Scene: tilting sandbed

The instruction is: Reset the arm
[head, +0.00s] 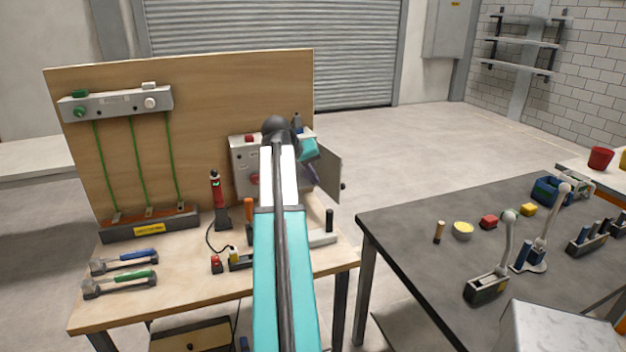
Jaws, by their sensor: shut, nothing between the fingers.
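My arm reaches up the middle of the picture, with a turquoise and white link and a dark elbow. Beyond the elbow, its turquoise wrist shows in front of the grey control box (244,160) with its door (328,172) open. My gripper (312,178) is a small dark shape below the wrist, near the open door. It is shut and empty. Its fingertips are small and partly hidden by my own arm.
Open floor (400,140) lies behind.

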